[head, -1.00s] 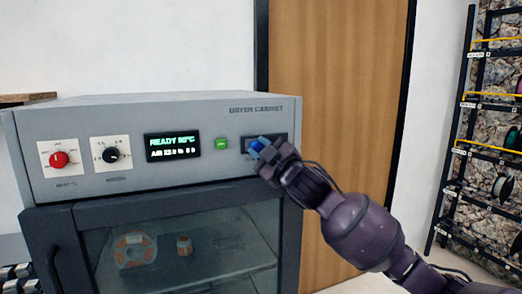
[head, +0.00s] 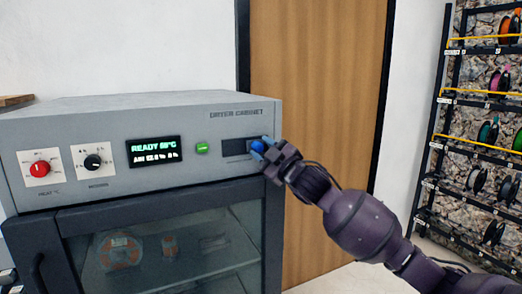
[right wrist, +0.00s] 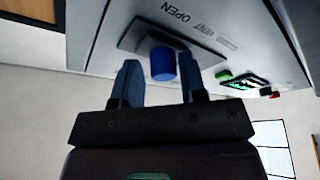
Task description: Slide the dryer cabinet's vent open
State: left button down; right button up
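The dryer cabinet (head: 200,115) stands at the left in the head view. Its vent (head: 236,147) is a dark slot plate at the right end of the front panel, with a blue knob (head: 257,147). The knob sits right of the slot's middle. My right gripper (head: 268,152) is at the knob. In the right wrist view the blue knob (right wrist: 162,64) stands between the two fingers of my right gripper (right wrist: 160,80), with narrow gaps at both sides. The word OPEN shows beside the vent plate (right wrist: 205,55). My left gripper is out of view.
A red dial (head: 40,168), a black dial (head: 93,162), a lit display (head: 154,150) and a green button (head: 202,148) share the panel. The glass door (head: 170,245) below is shut. A wooden door (head: 315,100) and a spool rack (head: 430,170) stand to the right.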

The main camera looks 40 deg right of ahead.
jog(key=shift+o, duration=1.1)
jog(key=shift+d, duration=0.1)
jog(key=shift+s, duration=0.1)
jog(key=v, duration=1)
jog(key=shift+s, duration=0.35)
